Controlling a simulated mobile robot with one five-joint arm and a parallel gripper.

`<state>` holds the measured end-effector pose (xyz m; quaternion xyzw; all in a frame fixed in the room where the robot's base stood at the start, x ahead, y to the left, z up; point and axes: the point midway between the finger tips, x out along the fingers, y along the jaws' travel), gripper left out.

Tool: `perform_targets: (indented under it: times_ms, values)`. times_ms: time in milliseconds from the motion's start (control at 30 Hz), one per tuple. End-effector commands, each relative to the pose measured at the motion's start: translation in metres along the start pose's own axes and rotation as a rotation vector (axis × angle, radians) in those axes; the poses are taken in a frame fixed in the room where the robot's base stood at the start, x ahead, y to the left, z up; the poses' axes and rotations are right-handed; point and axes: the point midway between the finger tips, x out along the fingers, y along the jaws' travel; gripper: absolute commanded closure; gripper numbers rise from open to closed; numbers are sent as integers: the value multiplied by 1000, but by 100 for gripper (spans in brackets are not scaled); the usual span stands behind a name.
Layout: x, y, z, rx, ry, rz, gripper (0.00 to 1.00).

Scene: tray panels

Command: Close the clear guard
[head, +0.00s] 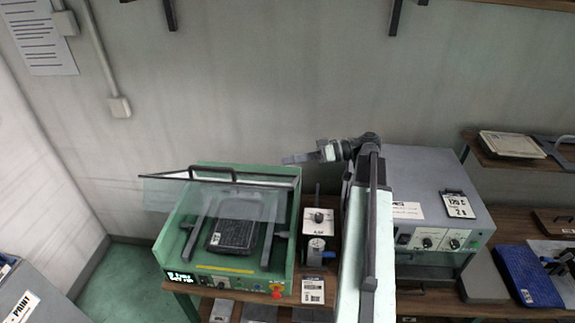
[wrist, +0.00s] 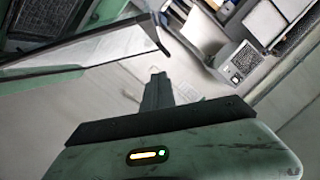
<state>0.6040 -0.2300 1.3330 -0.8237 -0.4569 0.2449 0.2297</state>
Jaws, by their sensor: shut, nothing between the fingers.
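The clear guard (head: 170,194) is a see-through panel with a dark edge and a dark bar handle (head: 212,171). It stands raised and tilted over the green machine (head: 289,250), with a gap beneath it. A dark tray panel (head: 233,234) lies inside the machine bed. My gripper (head: 287,160) is shut and empty, pointing left near the guard's right end in the head view; I cannot tell the depth gap. In the wrist view my gripper (wrist: 157,82) is shut, and the guard's pale panel and dark edge (wrist: 146,31) lie to its upper left, apart from it.
A grey control box (head: 430,185) stands right of my arm. A small white-topped unit (head: 318,222) and a cylindrical gauge (head: 317,249) sit between it and the machine. A red button (head: 276,291) is at the machine's front corner.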

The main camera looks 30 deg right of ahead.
Motion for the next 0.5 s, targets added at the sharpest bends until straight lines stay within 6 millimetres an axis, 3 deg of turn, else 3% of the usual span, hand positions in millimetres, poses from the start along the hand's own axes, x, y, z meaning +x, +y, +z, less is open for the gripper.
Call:
perform_targets:
  times_ms: [100,300,500]
  values:
    - [31,-1,3,-2,-4,-5,100]
    - [75,-1,3,-2,-5,-6,100]
    - [83,1,34,-2,-4,-5,100]
